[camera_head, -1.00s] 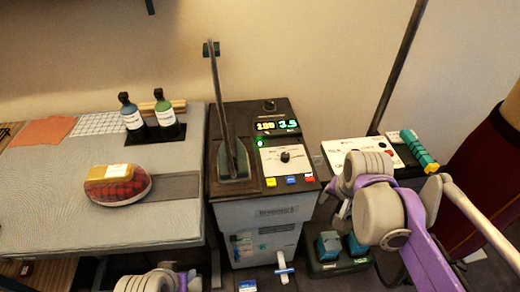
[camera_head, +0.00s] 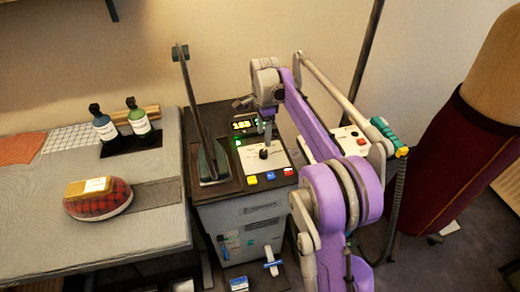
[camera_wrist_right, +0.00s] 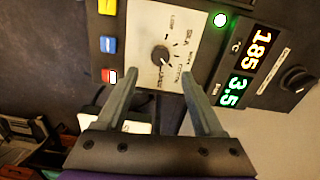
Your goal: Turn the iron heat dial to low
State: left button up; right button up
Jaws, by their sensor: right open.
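The heat dial (camera_head: 264,153) is a small dark knob on a white panel (camera_head: 279,158) on top of the ironing station. In the right wrist view the dial (camera_wrist_right: 160,56) sits at the centre of the panel, with printed fabric settings around it. Its exact setting is too small to read surely. My right gripper (camera_head: 267,130) is above the panel, close to the dial. In the wrist view the right gripper (camera_wrist_right: 159,74) is open and empty, its fingers either side of the dial's line, apart from it. My left gripper is not in view.
Lit displays (camera_wrist_right: 239,68) read 185 and 3.5, beside another black knob (camera_wrist_right: 296,80). Coloured buttons (camera_wrist_right: 108,44) line the panel's other side. A dark upright piece (camera_head: 195,120) stands left of the dial.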

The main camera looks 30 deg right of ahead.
aim_at(264, 151)
notch_tip(264, 151, down, 8)
jog(key=shift+r, duration=0.1)
jog(key=shift+c, duration=0.2)
grip_shut()
dwell(0.3)
